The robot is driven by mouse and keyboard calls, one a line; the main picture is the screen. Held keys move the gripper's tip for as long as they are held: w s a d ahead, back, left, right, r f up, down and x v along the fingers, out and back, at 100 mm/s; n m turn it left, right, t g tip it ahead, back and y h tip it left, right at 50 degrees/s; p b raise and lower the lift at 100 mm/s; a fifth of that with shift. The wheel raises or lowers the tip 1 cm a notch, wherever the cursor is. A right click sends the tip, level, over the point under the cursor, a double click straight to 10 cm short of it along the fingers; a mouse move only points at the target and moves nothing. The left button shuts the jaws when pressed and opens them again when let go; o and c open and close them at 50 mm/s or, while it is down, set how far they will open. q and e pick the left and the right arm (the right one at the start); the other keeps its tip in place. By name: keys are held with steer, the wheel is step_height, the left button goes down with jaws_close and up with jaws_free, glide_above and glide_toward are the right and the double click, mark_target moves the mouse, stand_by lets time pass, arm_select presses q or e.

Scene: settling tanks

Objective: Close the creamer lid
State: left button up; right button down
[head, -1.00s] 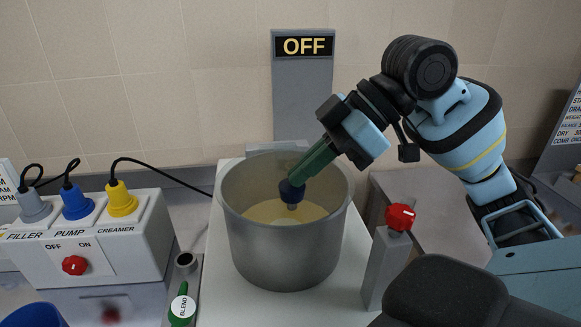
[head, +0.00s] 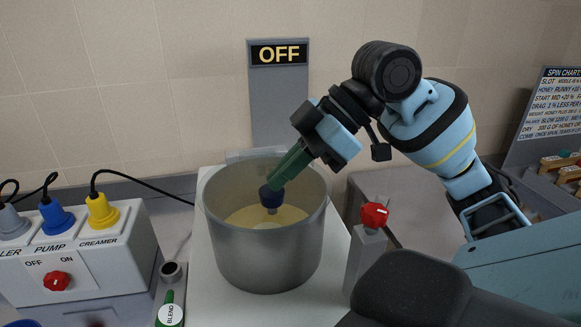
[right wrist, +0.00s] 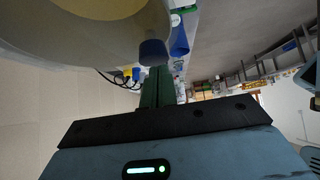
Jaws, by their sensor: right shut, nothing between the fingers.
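A large grey open pot (head: 262,252) stands on a white surface in the head view, with pale yellow contents inside. No lid is visible on it. The word CREAMER is on the white control box (head: 85,262) at left, under a yellow plug (head: 102,211). My right gripper (head: 276,181) reaches over the pot's rim with its green fingers shut and empty. Their tips are at a dark blue knob-like piece (head: 271,196) inside the pot; I cannot tell if they touch it. The blue piece also shows in the right wrist view (right wrist: 153,53). My left gripper is not in view.
A grey post with a red knob (head: 374,215) stands just right of the pot. An OFF sign (head: 279,54) rises behind it. A green BLEND handle (head: 170,312) is at front left. A spin chart (head: 555,100) stands at far right.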

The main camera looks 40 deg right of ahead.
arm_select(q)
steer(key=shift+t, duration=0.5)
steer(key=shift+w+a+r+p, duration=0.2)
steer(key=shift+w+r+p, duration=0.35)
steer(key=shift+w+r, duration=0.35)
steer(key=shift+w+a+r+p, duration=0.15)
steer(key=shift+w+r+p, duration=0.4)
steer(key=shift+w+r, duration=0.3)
arm_select(e)
steer(key=a+r+v, duration=0.1)
steer(key=v, duration=1.1)
steer(key=shift+w+r+t, duration=0.3)
steer(key=shift+r, duration=0.1)
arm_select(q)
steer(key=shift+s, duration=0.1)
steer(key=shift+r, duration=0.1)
arm_select(e)
steer(key=shift+f, duration=0.1)
